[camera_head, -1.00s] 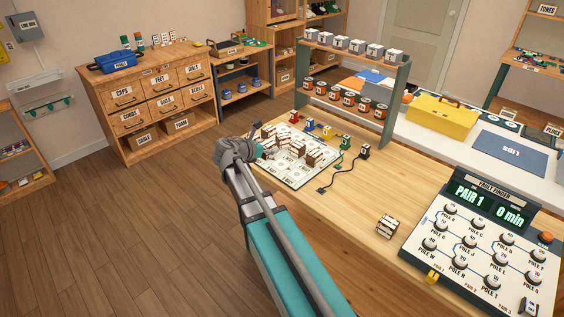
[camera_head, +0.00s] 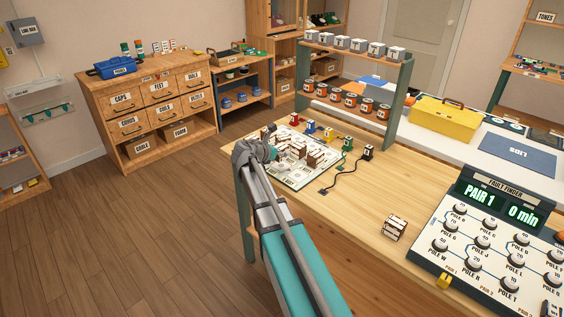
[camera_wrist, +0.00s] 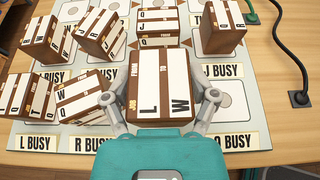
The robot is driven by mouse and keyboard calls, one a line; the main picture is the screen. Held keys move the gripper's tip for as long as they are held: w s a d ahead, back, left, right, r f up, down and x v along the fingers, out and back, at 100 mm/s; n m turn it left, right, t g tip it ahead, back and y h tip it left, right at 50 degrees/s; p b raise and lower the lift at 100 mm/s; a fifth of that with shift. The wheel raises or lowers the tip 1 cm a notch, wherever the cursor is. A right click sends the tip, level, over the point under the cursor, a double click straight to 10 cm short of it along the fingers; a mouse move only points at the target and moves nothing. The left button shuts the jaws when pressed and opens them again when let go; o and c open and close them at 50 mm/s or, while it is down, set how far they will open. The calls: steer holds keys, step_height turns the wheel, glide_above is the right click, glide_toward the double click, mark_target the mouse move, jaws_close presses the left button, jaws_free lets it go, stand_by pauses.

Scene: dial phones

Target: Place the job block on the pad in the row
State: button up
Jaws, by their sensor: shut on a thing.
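The job block (camera_wrist: 163,72), brown with white strips marked L and W, is between the fingers of my gripper (camera_wrist: 161,97) in the wrist view. My gripper is shut on it, over the near part of the white pad board (camera_wrist: 271,110). Whether the block's underside touches the board is hidden. Labels for L, R and Q BUSY run along the near edge; the label between R and Q is hidden behind my gripper. The pad above Q BUSY (camera_wrist: 233,98) looks bare. In the head view, my gripper (camera_head: 268,148) is at the board's left side, with its fingers hardly visible.
Several similar blocks stand close left of and beyond the held block, including a tilted one (camera_wrist: 100,30); another (camera_wrist: 221,27) stands at upper right. A black plug (camera_wrist: 300,98) lies right of the board. A separate block (camera_head: 395,228) sits near the fault finder (camera_head: 495,235).

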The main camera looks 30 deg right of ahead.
mark_target(283, 165)
steer(key=shift+f, duration=0.1)
steer(key=shift+w+d+f+b, duration=0.25)
steer(key=shift+d+f+b, duration=0.1)
steer(key=shift+f+b, duration=1.55)
steer(key=shift+b, duration=0.15)
steer(key=shift+f, duration=0.15)
steer(key=o, duration=0.9)
steer(key=shift+r, duration=0.2)
